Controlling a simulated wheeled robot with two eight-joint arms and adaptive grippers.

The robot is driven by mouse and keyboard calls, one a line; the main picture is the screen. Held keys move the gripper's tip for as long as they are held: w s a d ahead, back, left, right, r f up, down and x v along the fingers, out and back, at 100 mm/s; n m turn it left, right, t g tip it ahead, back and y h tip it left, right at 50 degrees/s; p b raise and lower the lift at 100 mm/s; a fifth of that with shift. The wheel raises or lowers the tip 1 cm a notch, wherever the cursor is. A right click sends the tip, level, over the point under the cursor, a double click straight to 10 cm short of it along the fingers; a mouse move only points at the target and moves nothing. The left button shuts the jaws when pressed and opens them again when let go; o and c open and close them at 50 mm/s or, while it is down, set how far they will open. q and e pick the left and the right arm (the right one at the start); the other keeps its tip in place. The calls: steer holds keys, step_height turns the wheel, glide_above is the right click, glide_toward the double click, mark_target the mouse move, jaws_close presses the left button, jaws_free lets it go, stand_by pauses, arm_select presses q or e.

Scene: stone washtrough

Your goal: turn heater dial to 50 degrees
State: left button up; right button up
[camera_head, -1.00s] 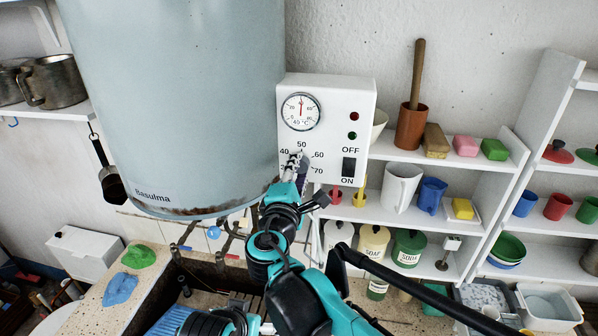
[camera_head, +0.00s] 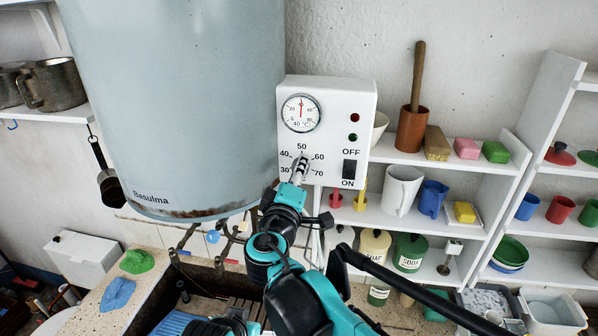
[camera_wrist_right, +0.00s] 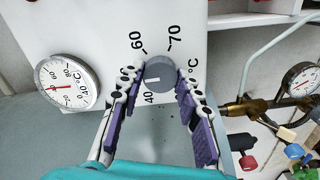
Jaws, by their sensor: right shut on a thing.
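The white heater control box (camera_head: 329,98) sits on the right side of the large pale blue tank (camera_head: 180,95). Its grey round dial (camera_wrist_right: 161,72) shows between my right gripper's purple-padded fingers in the wrist view. The right gripper (camera_head: 300,168) is shut on the dial. The dial's white mark points left in that view, to the stretch of scale between 40 and 60, where a finger partly covers the print. In the head view the 50 stands at the top of the scale, and the gripper mostly hides the dial. My left gripper is not in view.
A round thermometer gauge (camera_head: 300,113) is above the dial. The black ON/OFF switch (camera_head: 349,169) is close to the gripper's right. White shelves (camera_head: 400,157) with mugs and soaps stand to the right. Brass pipework (camera_wrist_right: 245,108) lies beside the box.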

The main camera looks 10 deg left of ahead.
stand_by(0.4)
steer(key=o, duration=1.2)
steer(key=shift+c, duration=0.2)
